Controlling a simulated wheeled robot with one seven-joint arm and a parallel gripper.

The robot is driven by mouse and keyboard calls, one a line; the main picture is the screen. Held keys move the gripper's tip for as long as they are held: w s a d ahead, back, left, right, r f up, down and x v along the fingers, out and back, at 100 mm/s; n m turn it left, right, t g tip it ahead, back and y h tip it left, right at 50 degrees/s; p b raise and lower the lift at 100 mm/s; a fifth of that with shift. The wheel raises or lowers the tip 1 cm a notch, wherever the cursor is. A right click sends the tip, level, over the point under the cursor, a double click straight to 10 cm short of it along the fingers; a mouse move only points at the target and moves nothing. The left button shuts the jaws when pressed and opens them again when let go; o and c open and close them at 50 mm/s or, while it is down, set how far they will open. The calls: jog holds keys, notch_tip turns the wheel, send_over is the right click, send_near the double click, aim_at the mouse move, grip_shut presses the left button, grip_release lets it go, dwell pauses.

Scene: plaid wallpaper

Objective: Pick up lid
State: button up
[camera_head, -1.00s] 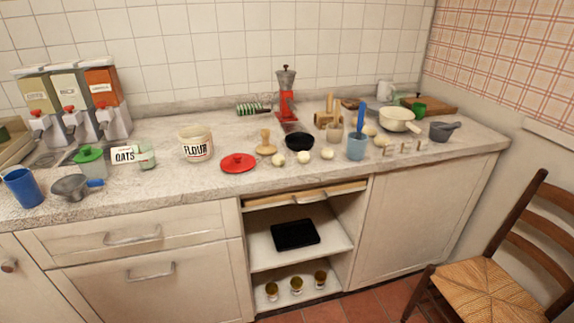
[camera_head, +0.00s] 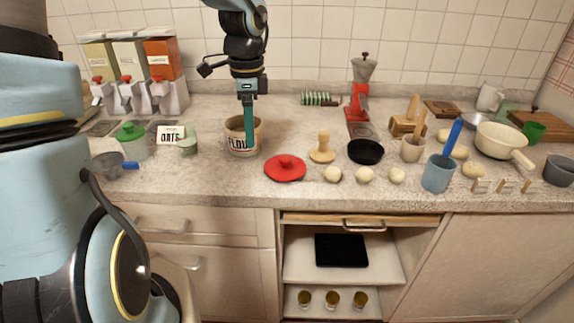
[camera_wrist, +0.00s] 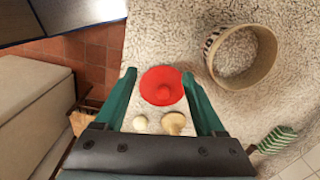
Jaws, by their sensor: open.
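The red lid (camera_head: 286,168) with a round knob lies flat on the counter, right of the open flour crock (camera_head: 243,137). My gripper (camera_head: 249,140) hangs above the counter, its teal fingers pointing down and overlapping the crock in the head view. In the wrist view the gripper (camera_wrist: 158,76) is open and empty. There the red lid (camera_wrist: 161,86) appears between the two fingers but lies below them, apart. The crock (camera_wrist: 268,60) shows at the upper right of the wrist view, its inside visible.
A wooden stamp (camera_head: 322,148) stands right of the lid, with pale dough balls (camera_head: 333,174) in front. A black pan (camera_head: 366,151) is farther right. A green-lidded jar (camera_head: 131,138) and oats label (camera_head: 171,135) stand left. The counter's front edge is close to the lid.

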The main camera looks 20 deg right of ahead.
jog(key=d+r+m, duration=0.2)
jog(key=d+m, duration=0.4)
jog(key=d, duration=0.2)
send_over(285, 158)
jog(key=shift+m, duration=0.3)
notch_tip(285, 158, down, 5)
jog(key=shift+s+d+r+p, duration=0.1)
jog(key=shift+s+p, duration=0.05)
jog(key=shift+p, duration=0.15)
jog(key=shift+f+p, duration=0.85)
jog(key=shift+f, duration=2.2)
jog(key=shift+c, duration=0.4)
grip_shut()
